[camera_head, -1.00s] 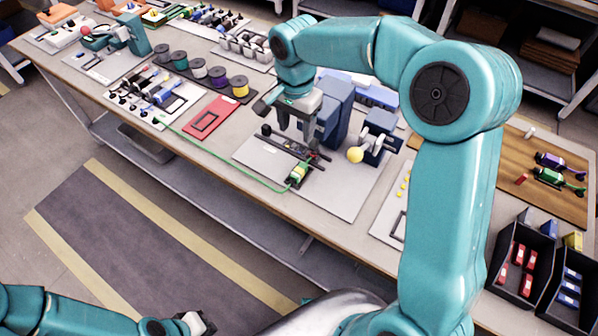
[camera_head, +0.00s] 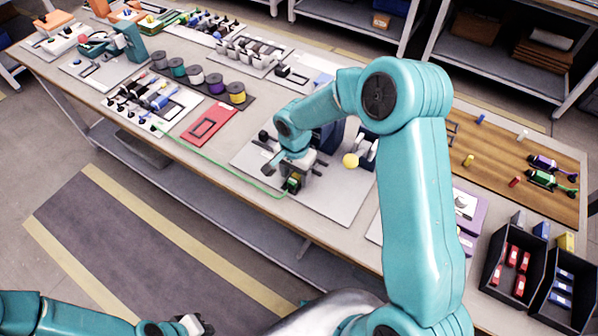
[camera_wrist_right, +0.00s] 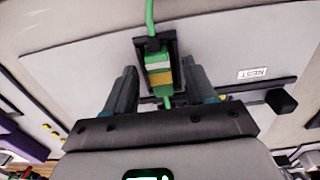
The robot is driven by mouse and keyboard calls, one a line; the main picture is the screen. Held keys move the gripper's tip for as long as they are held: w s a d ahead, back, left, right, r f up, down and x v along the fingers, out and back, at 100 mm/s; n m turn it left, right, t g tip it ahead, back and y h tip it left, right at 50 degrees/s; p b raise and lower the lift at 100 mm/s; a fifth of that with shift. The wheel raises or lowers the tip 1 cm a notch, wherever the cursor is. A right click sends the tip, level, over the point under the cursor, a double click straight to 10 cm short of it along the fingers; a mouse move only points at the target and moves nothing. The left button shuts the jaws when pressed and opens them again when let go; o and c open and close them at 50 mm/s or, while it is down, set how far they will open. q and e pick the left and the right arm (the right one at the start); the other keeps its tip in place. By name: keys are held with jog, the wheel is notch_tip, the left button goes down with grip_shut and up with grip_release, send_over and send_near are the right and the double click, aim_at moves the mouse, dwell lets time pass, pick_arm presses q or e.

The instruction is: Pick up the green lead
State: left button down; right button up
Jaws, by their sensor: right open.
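The green lead (camera_head: 225,169) runs along the front of the bench from the board of plugs to a small dark holder on a pale plate. In the right wrist view its green plug (camera_wrist_right: 157,61), with a yellowish band, sits in the black holder (camera_wrist_right: 140,45). My right gripper (camera_head: 293,176) is down over this end; in the wrist view its open fingers (camera_wrist_right: 160,72) stand either side of the plug, with gaps visible. The head view largely hides the plug behind the gripper. My left gripper (camera_head: 185,326) is at the bottom left, off the bench; its jaws are unclear.
A yellow ball (camera_head: 350,160) and a blue device stand just right of my right gripper. A red frame (camera_head: 209,124) and several spools (camera_head: 237,92) lie to the left. Black bins (camera_head: 512,268) stand at the right. A label (camera_wrist_right: 252,73) marks the pale plate.

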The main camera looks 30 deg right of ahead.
grip_shut()
dwell(0.3)
